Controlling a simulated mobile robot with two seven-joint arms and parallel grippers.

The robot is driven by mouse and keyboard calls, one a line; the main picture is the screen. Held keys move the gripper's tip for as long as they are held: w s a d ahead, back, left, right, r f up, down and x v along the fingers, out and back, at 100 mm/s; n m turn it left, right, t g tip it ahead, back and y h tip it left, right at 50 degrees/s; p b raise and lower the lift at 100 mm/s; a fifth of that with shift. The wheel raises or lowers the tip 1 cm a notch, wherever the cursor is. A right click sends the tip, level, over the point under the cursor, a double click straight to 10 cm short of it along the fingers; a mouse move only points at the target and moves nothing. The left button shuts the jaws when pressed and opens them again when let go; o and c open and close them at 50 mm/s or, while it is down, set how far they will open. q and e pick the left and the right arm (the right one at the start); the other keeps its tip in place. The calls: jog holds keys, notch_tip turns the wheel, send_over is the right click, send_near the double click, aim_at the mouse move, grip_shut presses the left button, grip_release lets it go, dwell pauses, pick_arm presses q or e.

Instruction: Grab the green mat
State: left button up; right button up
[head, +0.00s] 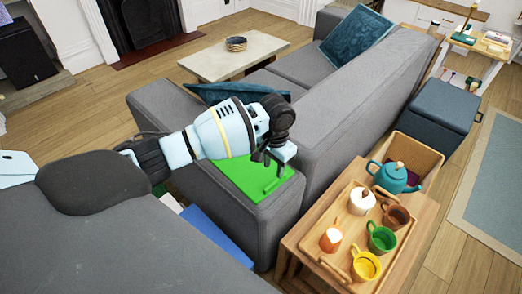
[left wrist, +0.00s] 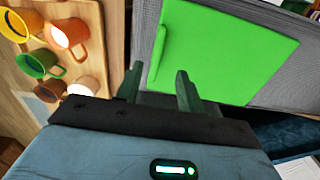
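The bright green mat (head: 238,178) lies flat on the grey sofa's near armrest. It shows in the left wrist view (left wrist: 222,58) as a green square with a raised, roll-like edge (left wrist: 159,52) on its left side. My left gripper (head: 268,166) is above the mat's right part in the head view, and the arm hides some of the mat. In the left wrist view its two fingers (left wrist: 159,74) stand apart with nothing between them, just short of the mat's raised edge. My right gripper is in neither view.
A wooden side table (head: 318,240) right of the armrest carries a teapot (head: 394,177) and several mugs. The sofa backrest (head: 372,90) rises behind the armrest. A dark pillow (head: 205,92) lies on the seat. A blue ottoman (head: 440,115) stands farther right.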

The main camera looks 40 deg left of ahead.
aim_at(276, 179)
pick_arm(q)
jog(key=shift+w, duration=0.5)
jog(key=shift+s+f, duration=0.1)
jog(key=shift+s, duration=0.15)
jog(key=shift+s+f, duration=0.1)
jog(key=shift+f, duration=1.2)
jog(key=f, duration=0.1)
jog(key=f+b, duration=0.1)
jog(key=f, duration=0.2)
jog(key=shift+w+d+f, duration=0.15)
jog(key=shift+w+d, duration=0.15)
jog(key=shift+w, duration=0.1)
jog(key=shift+f, duration=0.25)
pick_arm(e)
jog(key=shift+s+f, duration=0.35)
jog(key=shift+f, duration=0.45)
